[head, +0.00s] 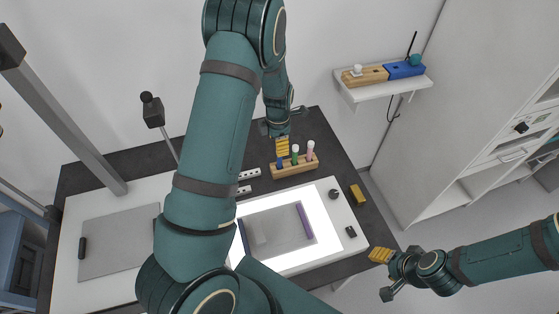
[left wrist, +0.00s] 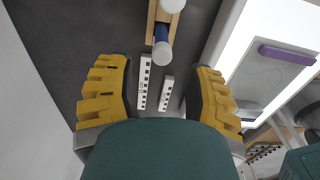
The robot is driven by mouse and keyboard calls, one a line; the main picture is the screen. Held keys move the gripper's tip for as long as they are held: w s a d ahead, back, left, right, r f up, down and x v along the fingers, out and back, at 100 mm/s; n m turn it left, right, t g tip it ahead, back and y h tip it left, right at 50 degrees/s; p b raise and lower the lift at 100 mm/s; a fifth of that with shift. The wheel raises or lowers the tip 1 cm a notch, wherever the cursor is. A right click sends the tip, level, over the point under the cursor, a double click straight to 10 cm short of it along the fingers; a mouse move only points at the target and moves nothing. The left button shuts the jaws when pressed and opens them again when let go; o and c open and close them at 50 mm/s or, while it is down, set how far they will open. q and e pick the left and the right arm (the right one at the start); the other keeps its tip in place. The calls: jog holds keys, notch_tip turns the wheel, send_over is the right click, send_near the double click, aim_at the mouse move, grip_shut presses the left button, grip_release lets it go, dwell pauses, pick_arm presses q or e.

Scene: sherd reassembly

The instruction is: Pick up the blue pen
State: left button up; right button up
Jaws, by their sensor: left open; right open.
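The blue pen (head: 280,162) stands in a wooden holder (head: 296,170) at the back of the dark table, partly covered by my left gripper (head: 281,146). In the left wrist view the pen's blue body (left wrist: 161,33) and its white end show just beyond the gap between the yellow fingers. My left gripper (left wrist: 160,92) is open, with nothing between its fingers. It is close above the holder's left end; contact with the pen cannot be told. My right gripper (head: 386,274) is open and empty, off the table's right front edge.
A green pen (head: 295,156) and a pink pen (head: 310,151) stand in the same holder, right of the blue one. White strips (left wrist: 145,82) lie beside the holder. A lit panel (head: 330,240) carries a grey sheet and a purple bar (head: 304,219). A wall shelf (head: 385,90) is at right.

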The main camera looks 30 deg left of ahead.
aim_at(279, 162)
pick_arm(q)
jog(key=shift+w+d+f, duration=0.1)
jog(key=shift+d+f, duration=0.05)
jog(key=shift+f, duration=3.2)
grip_shut()
